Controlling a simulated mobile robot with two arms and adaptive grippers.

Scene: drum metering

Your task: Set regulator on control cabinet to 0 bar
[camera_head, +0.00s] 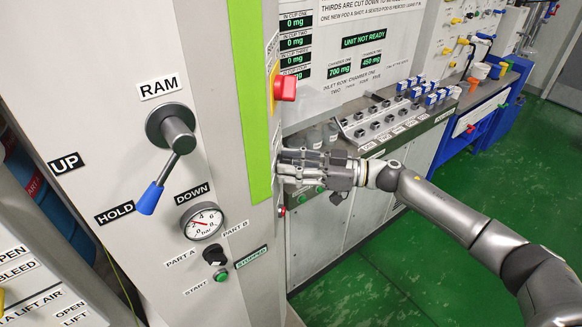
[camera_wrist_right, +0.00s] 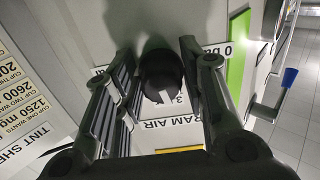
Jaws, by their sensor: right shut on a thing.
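The regulator is a round black knob (camera_wrist_right: 161,72) between the fingers of my right gripper (camera_wrist_right: 157,60) in the right wrist view. A pale pointer mark shows on its face, with a partly covered label reading "RAM AIR" (camera_wrist_right: 165,132) beside it. A "0 BA…" label (camera_wrist_right: 217,52) shows partly behind a finger. In the head view my right gripper (camera_head: 281,166) is against the side of the control cabinet (camera_head: 215,100), and the knob is hidden there. The gripper is shut on the knob. My left gripper is not in view.
The cabinet front carries a RAM lever (camera_head: 165,165) with a blue handle, a round bar gauge (camera_head: 203,223) and a green start button (camera_head: 220,276). A red emergency button (camera_head: 285,87) sticks out just above my right gripper. Green floor (camera_head: 440,265) lies open at right.

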